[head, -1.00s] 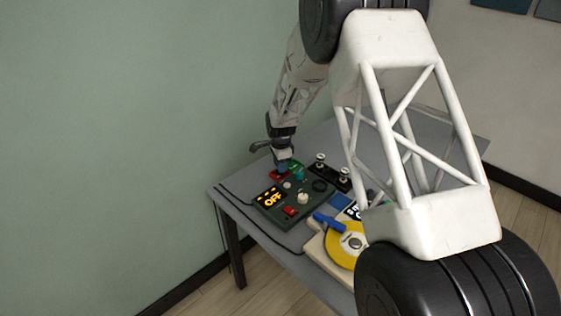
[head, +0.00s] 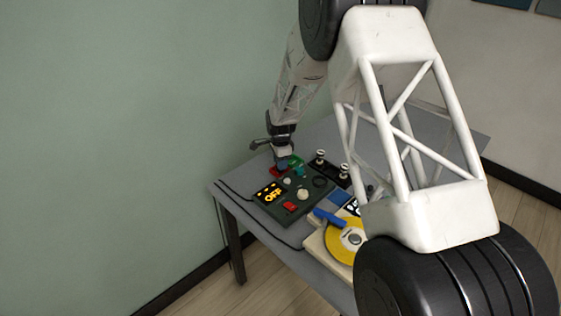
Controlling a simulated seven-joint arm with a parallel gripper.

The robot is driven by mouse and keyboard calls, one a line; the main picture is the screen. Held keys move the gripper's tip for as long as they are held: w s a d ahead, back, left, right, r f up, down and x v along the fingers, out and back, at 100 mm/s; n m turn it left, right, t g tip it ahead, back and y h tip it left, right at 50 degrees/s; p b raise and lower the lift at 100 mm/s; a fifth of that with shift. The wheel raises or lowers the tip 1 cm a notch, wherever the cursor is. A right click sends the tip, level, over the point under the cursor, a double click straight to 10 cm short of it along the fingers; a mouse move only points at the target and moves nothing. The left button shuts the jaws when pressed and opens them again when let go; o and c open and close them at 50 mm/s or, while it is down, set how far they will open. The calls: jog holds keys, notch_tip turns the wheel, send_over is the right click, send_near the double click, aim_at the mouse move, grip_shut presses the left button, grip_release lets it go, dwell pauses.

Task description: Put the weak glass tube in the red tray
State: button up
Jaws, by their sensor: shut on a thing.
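My gripper (head: 283,162) points down at the far left part of the table, over the red tray (head: 274,172). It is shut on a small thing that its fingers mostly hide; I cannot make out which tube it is. Only part of the red tray shows, beside and below the fingertips. A green tray (head: 296,159) lies just to its right, with a small teal piece (head: 299,171) in front of it. Two pale-topped pieces, perhaps glass tubes, stand on a black strip (head: 329,173) further right.
A dark control box (head: 290,208) with a lit "OFF" display stands in front of the trays. A pale board with a yellow disc (head: 344,240) and blue handle is nearer. My arm hides the table's right side. The grey table's (head: 262,236) left front edge is bare except for cables.

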jog(key=shift+f, duration=0.35)
jog(key=o, duration=1)
jog(key=shift+r, duration=3.5)
